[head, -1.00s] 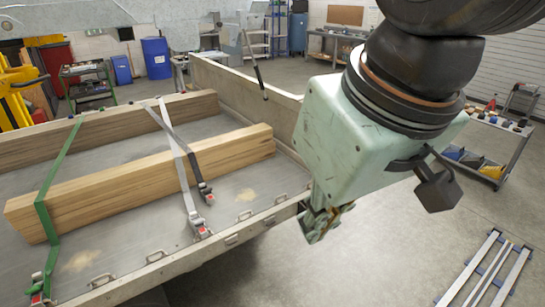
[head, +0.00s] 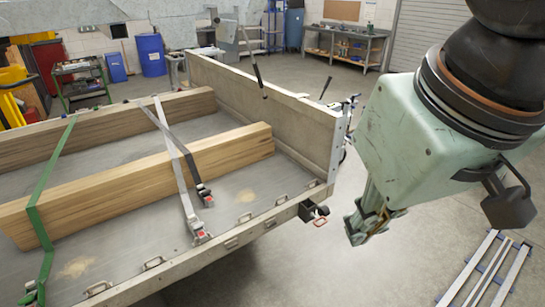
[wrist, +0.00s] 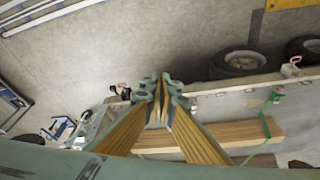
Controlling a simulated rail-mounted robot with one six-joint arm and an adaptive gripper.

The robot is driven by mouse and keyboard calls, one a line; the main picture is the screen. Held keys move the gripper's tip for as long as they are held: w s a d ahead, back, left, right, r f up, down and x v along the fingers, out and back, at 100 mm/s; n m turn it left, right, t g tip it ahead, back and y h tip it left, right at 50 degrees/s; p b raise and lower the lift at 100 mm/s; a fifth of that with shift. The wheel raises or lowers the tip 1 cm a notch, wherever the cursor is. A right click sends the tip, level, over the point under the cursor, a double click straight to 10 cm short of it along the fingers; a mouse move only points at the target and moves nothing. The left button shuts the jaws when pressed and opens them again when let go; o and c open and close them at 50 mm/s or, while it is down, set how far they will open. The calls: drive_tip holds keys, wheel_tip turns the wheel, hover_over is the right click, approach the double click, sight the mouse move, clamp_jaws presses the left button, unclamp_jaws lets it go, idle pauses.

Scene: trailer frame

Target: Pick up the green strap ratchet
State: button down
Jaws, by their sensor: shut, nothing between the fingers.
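A green strap (head: 33,222) runs over two wooden beams at the left of the trailer bed in the head view. Its ratchet (head: 30,292), with a little red, is at the lower left edge, partly cut off by the frame. In the wrist view the green strap (wrist: 264,127) crosses the beams at the lower right, and its ratchet (wrist: 277,93) appears small at the trailer edge. My gripper (head: 358,232) is shut and empty, hanging beyond the trailer's right corner, far from the ratchet. Its fingertips also show in the wrist view (wrist: 161,92).
A grey strap (head: 182,170) and a black strap (head: 180,150) with their own ratchets cross the beams nearer the gripper. The trailer's side rail (head: 238,235) and end wall (head: 270,115) border the bed. Floor to the right is open, apart from metal rails (head: 486,270).

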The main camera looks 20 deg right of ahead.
drive_tip(key=c, duration=2.1)
unclamp_jaws()
